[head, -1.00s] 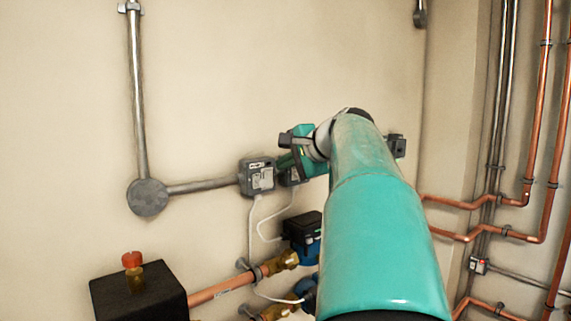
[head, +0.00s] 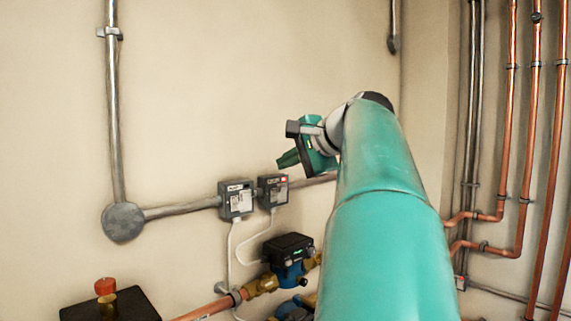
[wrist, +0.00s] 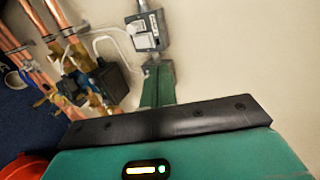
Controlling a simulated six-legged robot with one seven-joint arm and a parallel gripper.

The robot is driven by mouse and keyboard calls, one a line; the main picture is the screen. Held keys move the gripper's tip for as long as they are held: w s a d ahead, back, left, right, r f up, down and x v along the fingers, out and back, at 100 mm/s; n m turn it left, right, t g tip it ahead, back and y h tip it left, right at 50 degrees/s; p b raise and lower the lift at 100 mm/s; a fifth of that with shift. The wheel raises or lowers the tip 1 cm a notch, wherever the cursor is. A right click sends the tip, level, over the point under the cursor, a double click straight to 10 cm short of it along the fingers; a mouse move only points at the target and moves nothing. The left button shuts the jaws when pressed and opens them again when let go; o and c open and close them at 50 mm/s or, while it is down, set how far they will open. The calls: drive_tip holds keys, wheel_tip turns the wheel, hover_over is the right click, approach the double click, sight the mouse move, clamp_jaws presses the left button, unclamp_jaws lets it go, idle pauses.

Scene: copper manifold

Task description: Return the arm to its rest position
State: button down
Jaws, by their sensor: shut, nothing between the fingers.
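My teal arm rises from the bottom right of the head view and bends over at its top. At its end, my gripper (head: 287,160) points left and slightly down, in front of the wall and above the grey boxes. In the wrist view, my gripper (wrist: 160,83) shows as a green finger shape beyond a dark bar. It is shut with nothing held. The fingertips look clear of the boxes in the head view.
Two grey boxes (head: 236,200) (head: 273,190) sit on the wall along a grey conduit (head: 180,210). Copper pipes (head: 507,120) run up the right wall.

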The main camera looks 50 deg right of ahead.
idle(0.3)
drive_tip(key=w+a+f+n+g+y, duration=0.15)
drive_tip(key=a+f+n, duration=0.25)
drive_tip(key=a+f, duration=0.6)
drive_tip(key=w+a+f+n+g+y, duration=0.1)
drive_tip(key=a+f+n+g, duration=0.3)
drive_tip(key=a+f, duration=0.7)
drive_tip(key=s+a+f+n+g, duration=0.1)
drive_tip(key=s+a+f+n, duration=0.4)
drive_tip(key=a+f, duration=0.2)
drive_tip(key=s+a+f+n+g+h, duration=0.1)
drive_tip(key=s+a+f+n, duration=0.5)
drive_tip(key=a+f, duration=0.2)
wheel_tip(320, 180, down, 2)
drive_tip(key=shift+f, duration=0.1)
drive_tip(key=shift+d, duration=0.15)
